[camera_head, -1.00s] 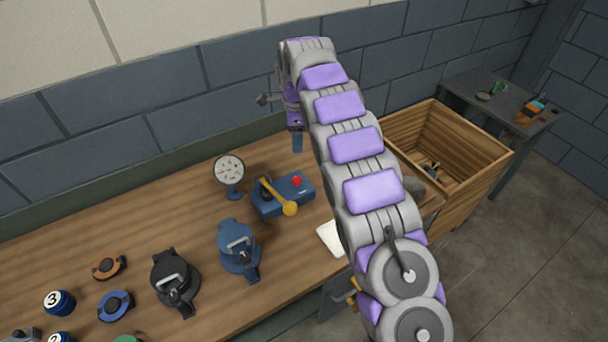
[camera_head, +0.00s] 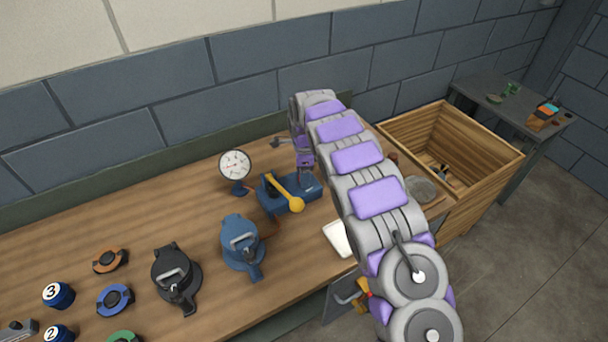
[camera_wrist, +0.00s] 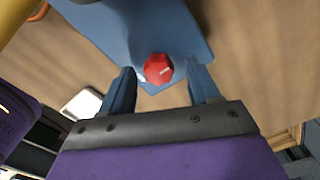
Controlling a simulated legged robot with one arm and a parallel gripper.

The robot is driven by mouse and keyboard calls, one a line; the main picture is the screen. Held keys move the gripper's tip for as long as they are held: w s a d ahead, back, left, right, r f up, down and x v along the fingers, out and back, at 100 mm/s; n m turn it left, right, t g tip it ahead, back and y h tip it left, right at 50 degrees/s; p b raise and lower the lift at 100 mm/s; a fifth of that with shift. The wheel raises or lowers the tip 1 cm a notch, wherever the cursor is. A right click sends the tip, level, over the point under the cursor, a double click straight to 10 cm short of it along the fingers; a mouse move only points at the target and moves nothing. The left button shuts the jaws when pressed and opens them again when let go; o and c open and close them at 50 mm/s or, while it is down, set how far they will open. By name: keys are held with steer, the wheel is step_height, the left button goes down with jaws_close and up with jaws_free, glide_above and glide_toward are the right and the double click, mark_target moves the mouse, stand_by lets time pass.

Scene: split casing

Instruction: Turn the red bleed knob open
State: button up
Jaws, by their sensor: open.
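The red bleed knob (camera_wrist: 158,69) shows in the wrist view as a faceted red cap with a short pale mark. It sits on a blue block (camera_wrist: 150,25), which also shows on the bench in the head view (camera_head: 310,190). My gripper (camera_wrist: 161,88) is open, with one blue finger on each side of the knob. Whether either finger touches it I cannot tell. In the head view my gripper (camera_head: 303,178) is lowered over the block's right part and hides the knob. A yellow lever (camera_head: 287,193) lies across the block's left part.
A dial gauge (camera_head: 235,165) stands just left of the block. A blue lidded casing (camera_head: 241,243) and a black one (camera_head: 175,275) stand nearer the front. A white tray (camera_head: 338,238) lies at right, and a wooden crate (camera_head: 490,170) stands beyond the bench.

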steer(key=shift+f, duration=0.2)
steer(key=c, duration=1)
steer(key=shift+c, duration=0.2)
